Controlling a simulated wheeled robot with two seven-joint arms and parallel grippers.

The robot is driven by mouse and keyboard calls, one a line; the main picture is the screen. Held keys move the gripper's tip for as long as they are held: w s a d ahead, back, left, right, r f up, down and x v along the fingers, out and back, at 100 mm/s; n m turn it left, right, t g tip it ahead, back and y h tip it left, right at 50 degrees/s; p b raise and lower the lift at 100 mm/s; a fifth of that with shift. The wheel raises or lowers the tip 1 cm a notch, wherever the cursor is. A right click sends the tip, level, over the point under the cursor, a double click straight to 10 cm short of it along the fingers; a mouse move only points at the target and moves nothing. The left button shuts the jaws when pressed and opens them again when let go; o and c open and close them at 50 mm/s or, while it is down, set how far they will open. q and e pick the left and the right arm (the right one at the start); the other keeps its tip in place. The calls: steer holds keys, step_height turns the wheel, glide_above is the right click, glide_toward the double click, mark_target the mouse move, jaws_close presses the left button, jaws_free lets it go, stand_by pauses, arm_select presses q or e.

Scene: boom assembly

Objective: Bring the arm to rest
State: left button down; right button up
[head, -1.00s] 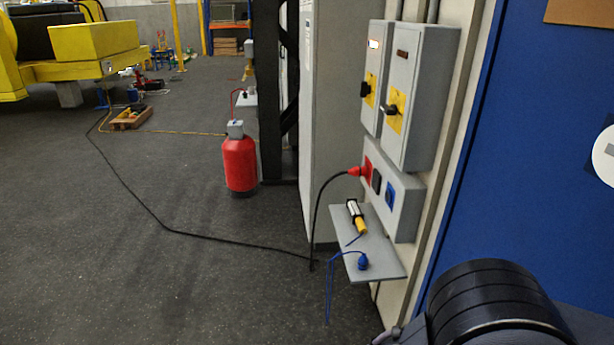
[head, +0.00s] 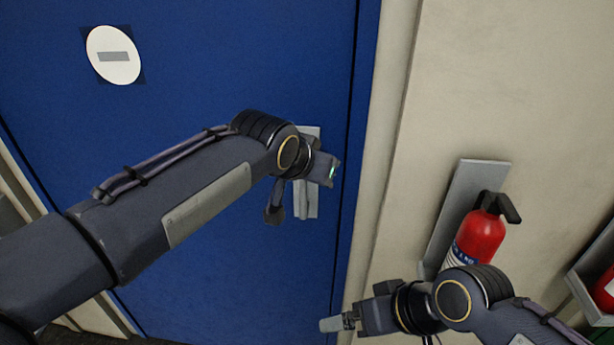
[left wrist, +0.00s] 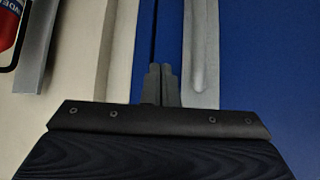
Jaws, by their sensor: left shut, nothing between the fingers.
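My left arm (head: 185,200) reaches in from the left across the blue door (head: 200,50), and its wrist is in front of a grey handle plate (head: 307,205).
A red fire extinguisher (head: 478,235) hangs on a grey backing on the cream wall (head: 500,90), close above my right wrist. Another red object (head: 606,290) sits in a holder at the right edge. A round white sign (head: 114,55) is on the door.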

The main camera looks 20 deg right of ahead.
arm_select(q)
steer(key=s+a+f+n+y, duration=0.1)
steer(key=s+a+n, duration=0.2)
steer(key=a, duration=1.3)
steer(key=s+a+f+n+y, duration=0.1)
steer(key=s+a+n, duration=0.2)
steer(key=a, duration=1.3)
steer(key=s+a+f+n, duration=0.3)
steer(key=s+a+f, duration=0.2)
steer(key=s, duration=0.3)
steer(key=s+a+f+n+y, duration=0.1)
steer(key=s+a+f+n, duration=0.1)
steer(key=s+a+f, duration=0.4)
steer(key=shift+s+f+n, duration=0.4)
steer(key=shift+s+f, duration=0.45)
steer(key=shift+s, duration=0.3)
